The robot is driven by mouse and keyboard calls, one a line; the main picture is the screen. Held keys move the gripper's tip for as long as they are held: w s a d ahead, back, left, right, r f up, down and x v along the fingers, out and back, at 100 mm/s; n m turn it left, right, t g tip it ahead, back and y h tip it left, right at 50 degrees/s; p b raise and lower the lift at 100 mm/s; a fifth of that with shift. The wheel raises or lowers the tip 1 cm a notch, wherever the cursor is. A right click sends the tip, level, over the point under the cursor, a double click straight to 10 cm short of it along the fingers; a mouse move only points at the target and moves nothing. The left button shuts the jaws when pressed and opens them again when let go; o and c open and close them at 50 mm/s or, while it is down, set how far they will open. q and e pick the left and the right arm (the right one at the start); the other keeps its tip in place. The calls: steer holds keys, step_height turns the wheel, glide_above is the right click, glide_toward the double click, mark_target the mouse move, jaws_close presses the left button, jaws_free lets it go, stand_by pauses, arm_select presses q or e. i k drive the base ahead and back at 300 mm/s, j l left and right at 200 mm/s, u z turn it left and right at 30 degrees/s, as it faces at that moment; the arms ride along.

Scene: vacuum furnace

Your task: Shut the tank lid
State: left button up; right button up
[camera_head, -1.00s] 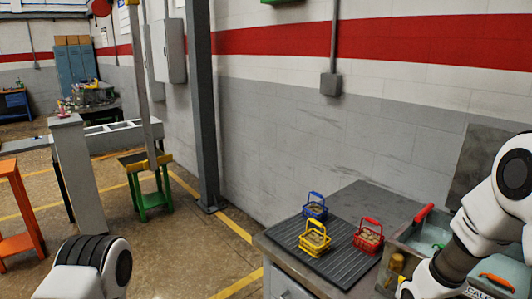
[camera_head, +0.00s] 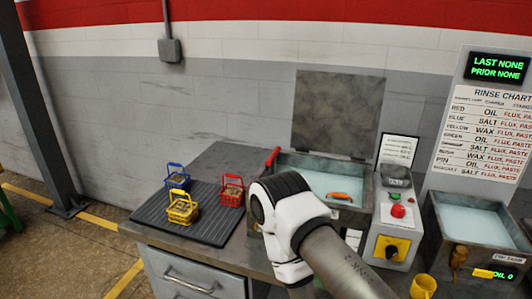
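The tank lid (camera_head: 337,112) is a flat grey panel standing upright at the back edge of the tank (camera_head: 361,223), so the tank is open. Pale liquid (camera_head: 325,181) shows inside. A red handle (camera_head: 272,157) sticks up at the tank's left back corner, near the lid's lower edge. An orange handle (camera_head: 340,197) shows at the tank's front. One of my arms crosses in front of the tank and hides its front left part. Neither of my grippers is in view.
Blue (camera_head: 177,180), yellow (camera_head: 183,209) and red (camera_head: 232,191) baskets stand on a dark ribbed mat (camera_head: 155,213) left of the tank. A control box (camera_head: 395,225) with a red button stands right of it. Further right are a second liquid-filled tank (camera_head: 436,232) and a yellow cup (camera_head: 423,287).

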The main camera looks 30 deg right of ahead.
mark_target(340, 114)
steer(key=z, duration=1.5)
steer(key=j, duration=0.15)
